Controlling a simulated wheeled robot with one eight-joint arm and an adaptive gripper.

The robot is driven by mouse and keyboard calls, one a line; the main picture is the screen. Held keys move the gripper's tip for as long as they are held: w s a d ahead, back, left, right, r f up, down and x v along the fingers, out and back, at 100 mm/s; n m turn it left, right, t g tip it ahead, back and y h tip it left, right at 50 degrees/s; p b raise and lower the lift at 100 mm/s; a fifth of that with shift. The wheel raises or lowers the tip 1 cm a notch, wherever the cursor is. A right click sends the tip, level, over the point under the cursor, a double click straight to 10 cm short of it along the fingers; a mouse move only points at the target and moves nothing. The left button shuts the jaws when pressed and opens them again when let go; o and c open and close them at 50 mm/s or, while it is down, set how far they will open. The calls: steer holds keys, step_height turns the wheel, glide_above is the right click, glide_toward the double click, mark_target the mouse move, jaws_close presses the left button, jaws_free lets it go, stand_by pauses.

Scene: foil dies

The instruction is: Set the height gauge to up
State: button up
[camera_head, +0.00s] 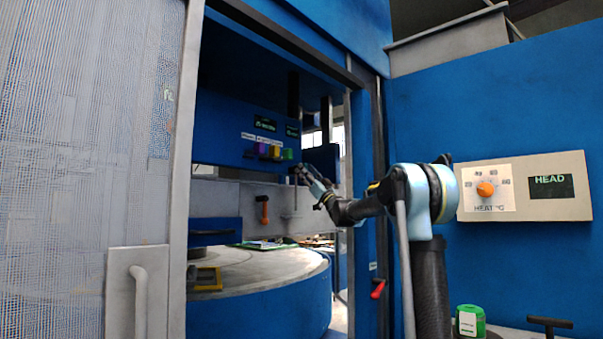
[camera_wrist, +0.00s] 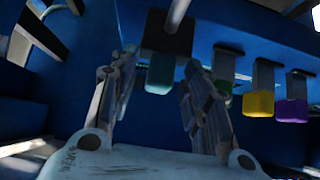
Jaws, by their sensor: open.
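A row of small coloured levers sits on the dark blue panel inside the machine: purple (camera_head: 262,148), yellow (camera_head: 275,150) and green (camera_head: 287,154). In the wrist view a teal lever tip (camera_wrist: 159,77) hangs from a dark block, with yellow (camera_wrist: 259,103) and purple (camera_wrist: 292,108) levers to its right. A green one is mostly behind a finger. I cannot tell which lever is the height gauge, as the labels are too small. My gripper (camera_head: 301,173) is open at the row's right end; its fingertips (camera_wrist: 160,64) stand either side of the teal tip, contact unclear.
The machine opening has a grey door frame (camera_head: 182,170) on the left and a blue post on the right. Below is a round table (camera_head: 265,268) with a yellow bracket (camera_head: 208,277). A heat dial (camera_head: 486,189) is on the right wall, with a green-lidded jar (camera_head: 470,321) below.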

steer(key=shift+x, duration=1.5)
steer(key=shift+w+d, duration=0.1)
jaws_close()
steer(key=shift+r, duration=4.05)
jaws_free()
steer(key=shift+w+d, duration=0.1)
steer(key=shift+f, duration=0.1)
